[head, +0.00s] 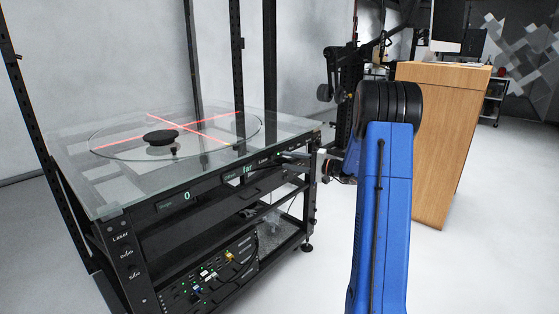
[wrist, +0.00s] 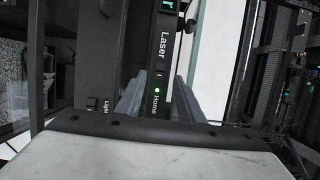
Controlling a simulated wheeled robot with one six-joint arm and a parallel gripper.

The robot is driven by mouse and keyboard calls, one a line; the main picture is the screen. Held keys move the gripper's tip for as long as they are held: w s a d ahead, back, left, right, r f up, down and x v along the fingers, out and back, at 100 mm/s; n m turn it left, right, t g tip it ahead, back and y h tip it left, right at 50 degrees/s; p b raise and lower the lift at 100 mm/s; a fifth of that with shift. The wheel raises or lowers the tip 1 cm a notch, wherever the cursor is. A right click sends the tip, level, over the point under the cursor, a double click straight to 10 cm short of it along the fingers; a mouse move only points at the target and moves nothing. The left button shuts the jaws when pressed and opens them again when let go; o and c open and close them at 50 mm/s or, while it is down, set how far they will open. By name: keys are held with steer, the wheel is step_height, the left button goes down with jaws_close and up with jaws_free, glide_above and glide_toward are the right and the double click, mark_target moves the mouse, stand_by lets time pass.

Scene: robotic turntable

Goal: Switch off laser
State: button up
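The turntable (head: 72,142) has a glass top with a red laser cross (head: 201,131) lit across its disc. In the wrist view, its black panel carries the label Laser (wrist: 164,45), with a small dark switch (wrist: 159,73) below it. A green light (wrist: 157,90) glows beside the label Home (wrist: 155,104). My gripper (wrist: 166,72) is open, its two grey fingers apart on either side of this panel strip, with nothing held between them. In the head view, my gripper (head: 291,155) is at the right end of the front panel; contact cannot be told.
Black upright posts (head: 239,60) stand around the turntable. Its lower shelf holds electronics with cables (head: 215,270). A wooden desk (head: 440,130) stands to the right.

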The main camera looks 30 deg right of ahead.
mark_target(273, 158)
steer(key=shift+x, duration=2.35)
